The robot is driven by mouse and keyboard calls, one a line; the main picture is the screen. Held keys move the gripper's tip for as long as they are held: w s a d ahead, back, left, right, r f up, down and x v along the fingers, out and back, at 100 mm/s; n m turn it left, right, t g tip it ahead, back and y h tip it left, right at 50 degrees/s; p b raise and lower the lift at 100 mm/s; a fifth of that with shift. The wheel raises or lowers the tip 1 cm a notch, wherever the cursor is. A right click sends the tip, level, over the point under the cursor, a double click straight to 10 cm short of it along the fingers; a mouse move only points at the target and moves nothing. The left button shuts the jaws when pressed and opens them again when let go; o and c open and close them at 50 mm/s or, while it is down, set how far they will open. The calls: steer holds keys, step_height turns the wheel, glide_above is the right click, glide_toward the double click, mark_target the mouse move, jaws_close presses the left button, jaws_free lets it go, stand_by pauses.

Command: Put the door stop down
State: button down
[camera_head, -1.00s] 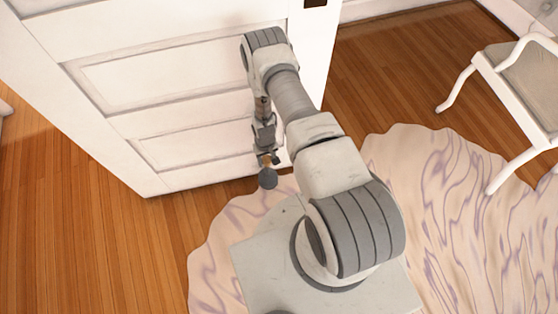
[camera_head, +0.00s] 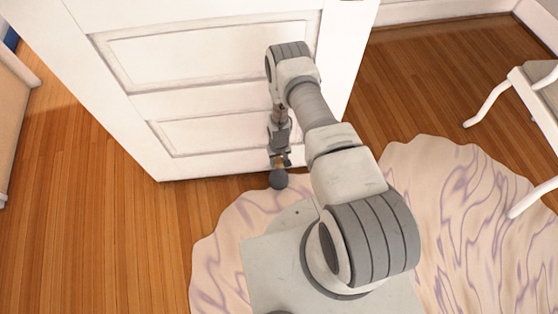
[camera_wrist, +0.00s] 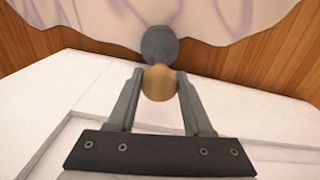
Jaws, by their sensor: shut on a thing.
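The door stop has a grey round end (camera_head: 279,179) and a tan, wooden-looking knob end (camera_wrist: 159,83). In the wrist view the grey end (camera_wrist: 160,44) points away from my gripper. My gripper (camera_wrist: 159,86) is shut on the tan end, with one finger on each side of it. In the head view my gripper (camera_head: 280,160) hangs low in front of the white door, with the grey end below it over the rug's edge. I cannot tell whether the grey end touches the floor or rug.
The white panelled door (camera_head: 200,55) stands close behind my gripper. A pale rug with purple veins (camera_head: 450,200) covers the floor at right. A white-legged chair (camera_head: 535,90) stands at far right. Bare wooden floor (camera_head: 110,240) is clear at left.

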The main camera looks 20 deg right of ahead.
steer(key=shift+c, duration=1.5)
jaws_free()
steer(key=shift+f, duration=0.1)
step_height(320, 180, up, 12)
steer(key=p, duration=0.4)
steer(key=shift+p, duration=0.35)
